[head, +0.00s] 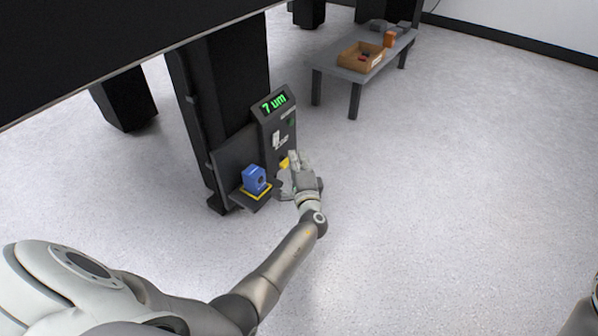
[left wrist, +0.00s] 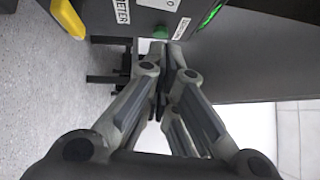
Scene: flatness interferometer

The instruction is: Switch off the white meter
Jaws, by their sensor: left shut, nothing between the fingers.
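The meter unit (head: 276,118) is a dark box on a black post, with a lit green display (head: 274,102) reading "7 um". Its front carries a white rocker or plate (head: 277,139). In the left wrist view a dark panel shows the lettering "METER", a white plate marked 0 (left wrist: 165,4) and a small green button (left wrist: 160,32). My left gripper (head: 294,161) is beside the lower front of the unit, shut and empty. In the wrist view its fingertips (left wrist: 168,52) are close to the green button; I cannot tell whether they touch. The meter's body looks dark, not white.
A blue block (head: 255,179) sits on a small yellow-edged shelf left of my gripper. A yellow part (head: 284,163) is close to my fingers. A low grey table (head: 388,57) with a cardboard box (head: 361,57) stands behind. The floor to the right is clear.

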